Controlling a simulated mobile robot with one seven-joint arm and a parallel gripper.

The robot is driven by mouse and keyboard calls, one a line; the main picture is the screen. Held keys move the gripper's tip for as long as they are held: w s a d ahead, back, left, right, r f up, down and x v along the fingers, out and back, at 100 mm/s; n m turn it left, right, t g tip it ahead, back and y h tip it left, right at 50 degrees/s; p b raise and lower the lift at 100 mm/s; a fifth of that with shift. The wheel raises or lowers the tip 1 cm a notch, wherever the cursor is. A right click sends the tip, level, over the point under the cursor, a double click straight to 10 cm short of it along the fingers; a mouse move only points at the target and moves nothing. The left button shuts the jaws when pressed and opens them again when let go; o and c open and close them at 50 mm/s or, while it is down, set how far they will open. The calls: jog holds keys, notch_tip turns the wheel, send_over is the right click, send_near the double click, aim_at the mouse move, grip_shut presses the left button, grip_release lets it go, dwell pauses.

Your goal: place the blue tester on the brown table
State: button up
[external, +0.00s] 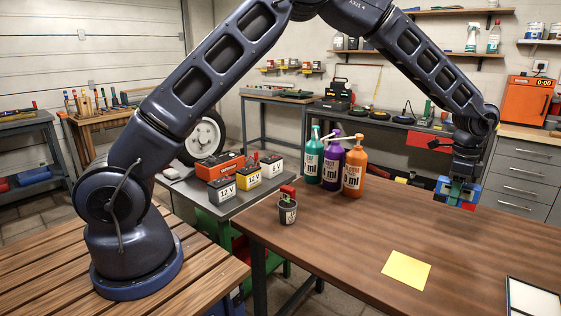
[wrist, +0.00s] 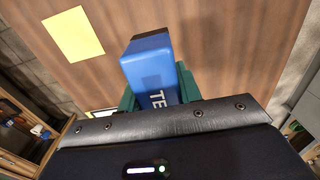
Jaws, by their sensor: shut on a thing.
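The blue tester (wrist: 150,62) is a blue block with white lettering, partly hidden by my gripper body in the wrist view. My gripper (wrist: 158,92) has green fingers on both sides of it and is shut on it. In the external view my gripper (external: 458,186) points down at the far right part of the brown table (external: 330,235), with the blue tester (external: 442,185) between its fingers. The brown table also shows behind the tester in the wrist view (wrist: 225,50). I cannot tell whether the tester touches the tabletop.
A yellow sheet (external: 407,270) lies on the table's front right part. Green, purple and orange bottles (external: 354,168) stand at its back edge. The table's middle is clear.

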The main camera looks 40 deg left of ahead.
aim_at(440, 239)
notch_tip(440, 239, down, 12)
jog(key=shift+f, duration=0.25)
dwell(0.3)
jog(key=o, duration=1.1)
jog(key=shift+f, duration=0.1)
